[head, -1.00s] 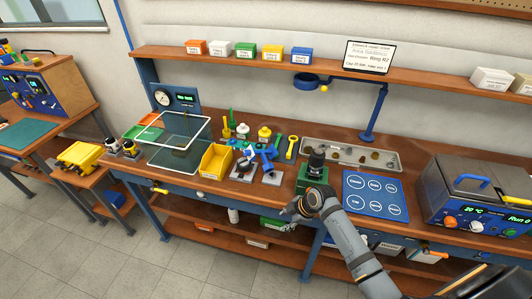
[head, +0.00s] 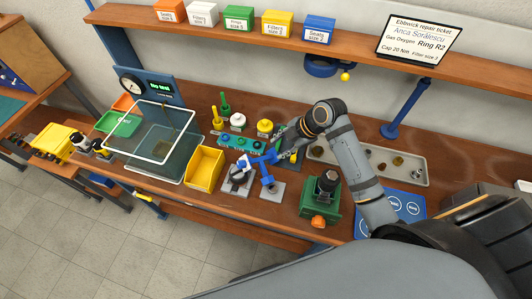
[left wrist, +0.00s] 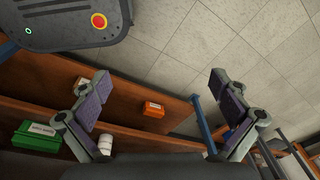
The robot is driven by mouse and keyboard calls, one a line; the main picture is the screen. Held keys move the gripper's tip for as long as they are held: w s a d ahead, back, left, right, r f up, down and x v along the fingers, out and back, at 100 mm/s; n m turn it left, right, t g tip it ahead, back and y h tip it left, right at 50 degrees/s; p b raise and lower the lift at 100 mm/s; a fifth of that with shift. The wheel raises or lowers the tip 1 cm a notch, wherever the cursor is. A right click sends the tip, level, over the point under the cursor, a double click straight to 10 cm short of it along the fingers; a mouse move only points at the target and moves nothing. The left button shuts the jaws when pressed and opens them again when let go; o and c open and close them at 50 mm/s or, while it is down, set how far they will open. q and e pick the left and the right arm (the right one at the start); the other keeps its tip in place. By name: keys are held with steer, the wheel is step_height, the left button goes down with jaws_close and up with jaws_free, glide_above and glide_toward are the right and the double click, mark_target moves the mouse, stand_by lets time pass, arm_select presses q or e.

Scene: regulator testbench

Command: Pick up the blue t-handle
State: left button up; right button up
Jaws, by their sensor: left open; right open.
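The blue t-handle (head: 267,179) stands over a grey plate (head: 277,192) on the bench in the head view, with its bar at the top. My right gripper (head: 282,153) is just behind and to the right of its bar, with the jaws open. It is close to the bar, but I cannot tell whether they touch. My left gripper (left wrist: 160,80) is open and empty in the left wrist view, over the floor and lower shelf.
A yellow bin (head: 205,168) is left of the handle. A teal rack (head: 230,141) stands behind it, and a green block with a black top (head: 321,192) is to the right. A metal tray (head: 415,176) lies farther right. Small boxes (head: 238,17) line the shelf above.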

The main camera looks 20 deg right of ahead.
mark_target(265, 158)
steer(key=a+f, duration=0.1)
steer(key=a+f+p, duration=0.1)
steer(key=shift+s+a+f, duration=0.2)
steer(key=shift+a+f, duration=0.1)
steer(key=shift+f, duration=0.1)
steer(key=shift+w+f, duration=0.55)
steer(key=shift+f, duration=0.1)
steer(key=shift+w+a+f+p, duration=0.2)
steer(key=shift+a+f+p, duration=0.25)
steer(key=shift+p, duration=0.5)
steer(key=x, duration=0.2)
steer(key=shift+a+f+p, duration=0.25)
steer(key=shift+f+p, duration=0.05)
steer(key=shift+p, duration=0.1)
steer(key=shift+w+a+f, duration=0.1)
steer(key=shift+a+f, duration=0.05)
steer(key=shift+f, duration=0.2)
steer(key=shift+w+f, duration=0.1)
steer(key=shift+f, duration=0.05)
arm_select(q)
steer(key=r, duration=0.1)
steer(key=s+r, duration=0.2)
steer(key=shift+a+r, duration=0.3)
steer(key=shift+r, duration=0.05)
arm_select(e)
jaws_close()
